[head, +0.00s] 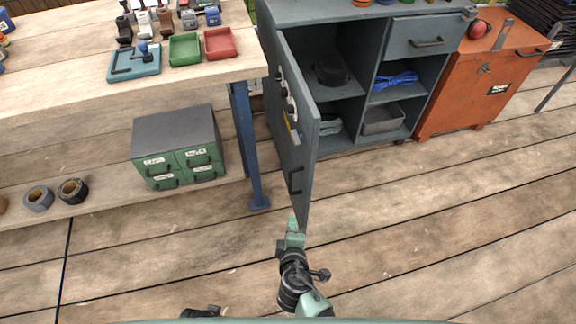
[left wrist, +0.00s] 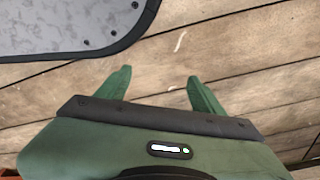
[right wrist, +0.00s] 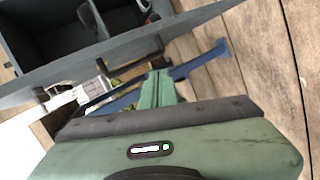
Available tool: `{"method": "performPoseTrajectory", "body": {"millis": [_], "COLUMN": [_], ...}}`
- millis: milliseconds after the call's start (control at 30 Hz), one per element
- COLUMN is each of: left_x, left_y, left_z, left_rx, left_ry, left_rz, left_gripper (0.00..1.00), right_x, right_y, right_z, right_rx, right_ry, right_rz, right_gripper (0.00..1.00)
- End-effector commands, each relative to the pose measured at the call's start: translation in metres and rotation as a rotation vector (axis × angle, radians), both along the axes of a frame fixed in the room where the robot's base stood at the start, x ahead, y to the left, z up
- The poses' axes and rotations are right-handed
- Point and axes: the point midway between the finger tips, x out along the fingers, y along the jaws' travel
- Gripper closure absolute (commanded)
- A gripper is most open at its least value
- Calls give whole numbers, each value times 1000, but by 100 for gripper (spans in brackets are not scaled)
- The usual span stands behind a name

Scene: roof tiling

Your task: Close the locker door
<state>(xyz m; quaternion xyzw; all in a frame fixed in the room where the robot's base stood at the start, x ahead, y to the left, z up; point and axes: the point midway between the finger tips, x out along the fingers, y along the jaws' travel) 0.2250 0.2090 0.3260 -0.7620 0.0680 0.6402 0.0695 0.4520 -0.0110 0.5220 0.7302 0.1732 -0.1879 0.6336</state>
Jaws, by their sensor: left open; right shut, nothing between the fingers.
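The grey locker (head: 345,60) stands at the back centre with its door (head: 297,125) swung open toward me. The door's dark handle (head: 295,180) is on its left-hand face, near the free edge. My right gripper (head: 294,226) is shut and empty at the lower free end of the door; whether it touches the door I cannot tell. In the right wrist view its closed fingers (right wrist: 158,85) lie close to the door (right wrist: 110,62). My left gripper (left wrist: 160,80) is open and empty above the wooden floor in the left wrist view.
A wooden workbench (head: 60,90) with a blue leg (head: 243,140) stands left of the door. A green drawer box (head: 180,150) sits on its lower shelf. An orange cabinet (head: 480,80) stands right of the locker. The floor to the right is clear.

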Motion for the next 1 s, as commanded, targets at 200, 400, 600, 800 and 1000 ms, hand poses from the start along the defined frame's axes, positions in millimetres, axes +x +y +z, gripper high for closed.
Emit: {"method": "performPoseTrajectory", "body": {"millis": [200,400,600,800,1000], "left_x": [27,31,29,28,20], "left_y": [-3,-4,-4,-3,-3], "left_z": [-2,5,3,0,-8], "left_rx": [-3,-2,-2,-1,-1], "left_ry": [-25,-27,-25,-23,-14], "left_rz": [5,6,6,5,4], "left_gripper": [32,32,32,32,32], "right_x": [33,37,67,111,136], "right_y": [45,51,51,51,36], "right_z": [127,168,170,169,168], "right_rx": [-113,-138,-140,-140,-141], "right_ry": [-417,-522,-523,-521,-516], "right_rz": [34,22,22,22,22], "right_gripper": [100,100,100,100,100]}}
